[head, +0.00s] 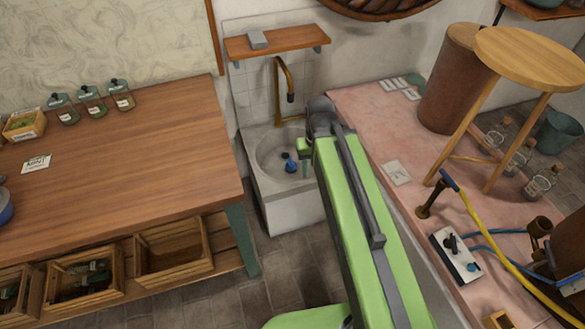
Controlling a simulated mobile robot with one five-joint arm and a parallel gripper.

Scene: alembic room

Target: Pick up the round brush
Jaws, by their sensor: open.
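A small round blue object (291,166), which looks like the round brush, lies in the pale stone sink (260,163). A small dark spot, possibly a drain or part of the brush, shows just behind it. My gripper (304,162) is over the right part of the basin at the end of my green arm, just right of the blue object. It is open and seems to hold nothing. Its fingers are small and partly hidden by my arm. I cannot tell how high they are above the basin floor.
A brass tap (284,80) rises behind the basin, below a wooden shelf (277,41). A wooden workbench (120,165) stands left, with several jars. A pink counter (375,115) stands right, bearing a wooden stool (530,58), a brown cylinder (452,80) and hoses.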

